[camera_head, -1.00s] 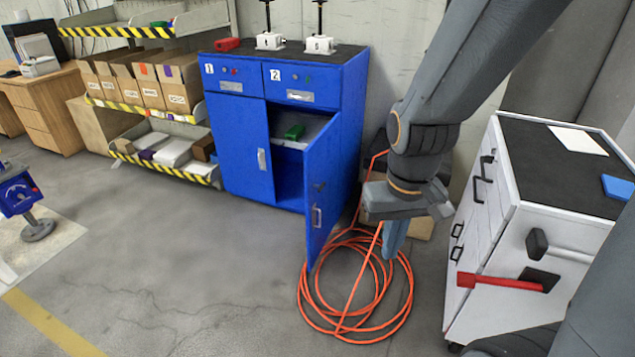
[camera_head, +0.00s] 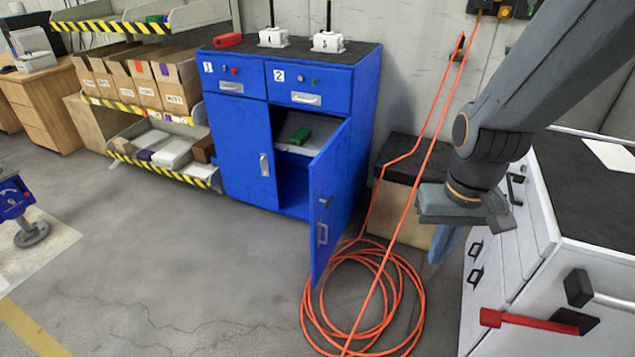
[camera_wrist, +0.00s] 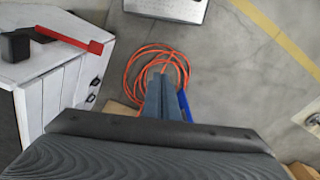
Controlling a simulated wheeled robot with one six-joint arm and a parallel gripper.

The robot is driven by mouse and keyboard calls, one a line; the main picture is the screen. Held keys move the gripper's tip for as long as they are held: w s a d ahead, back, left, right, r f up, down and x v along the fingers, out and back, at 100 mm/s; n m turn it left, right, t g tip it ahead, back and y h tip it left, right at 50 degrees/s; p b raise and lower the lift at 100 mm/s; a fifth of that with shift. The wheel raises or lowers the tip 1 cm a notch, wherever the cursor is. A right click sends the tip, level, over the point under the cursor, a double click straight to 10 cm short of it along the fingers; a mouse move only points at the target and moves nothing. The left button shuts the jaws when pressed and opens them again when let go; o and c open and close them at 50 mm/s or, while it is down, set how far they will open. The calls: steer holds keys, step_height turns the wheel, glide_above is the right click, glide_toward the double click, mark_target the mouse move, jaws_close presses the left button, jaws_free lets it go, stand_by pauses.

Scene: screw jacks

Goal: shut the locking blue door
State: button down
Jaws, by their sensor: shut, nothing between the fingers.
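The blue door (camera_head: 322,200) of the blue cabinet (camera_head: 235,150) stands wide open, swung out from the right side of the lower compartment. A silver handle (camera_head: 322,234) and a small dark lock (camera_head: 325,201) show on its face. A green object (camera_head: 300,136) lies on the shelf inside. My gripper (camera_head: 440,246) is shut and empty, pointing down to the right of the door and apart from it. In the wrist view my gripper (camera_wrist: 166,84) shows closed fingers, with a narrow blue strip (camera_wrist: 185,106) beside them, probably the door.
Orange hose (camera_head: 365,300) lies coiled on the floor below the door, with a strand rising to the wall. A white drawer cart (camera_head: 545,240) with a red handle (camera_head: 530,321) stands close on the right. The floor left of the door is clear.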

steer(key=w+a+f+m+t+b, duration=0.2)
steer(key=w+f+m+t+b, duration=0.3)
steer(key=w+f, duration=0.6)
steer(key=m+t+y+b, duration=0.8)
steer(key=t+b, duration=0.3)
steer(key=b, duration=0.7)
glide_toward(315, 181)
steer(key=w+d, duration=0.2)
steer(key=w, duration=0.1)
steer(key=a, duration=0.1)
steer(key=w+a, duration=0.1)
steer(key=a, duration=0.2)
steer(key=shift+w+a+r, duration=0.25)
steer(key=shift+w+r, duration=0.05)
steer(key=shift+r, duration=0.1)
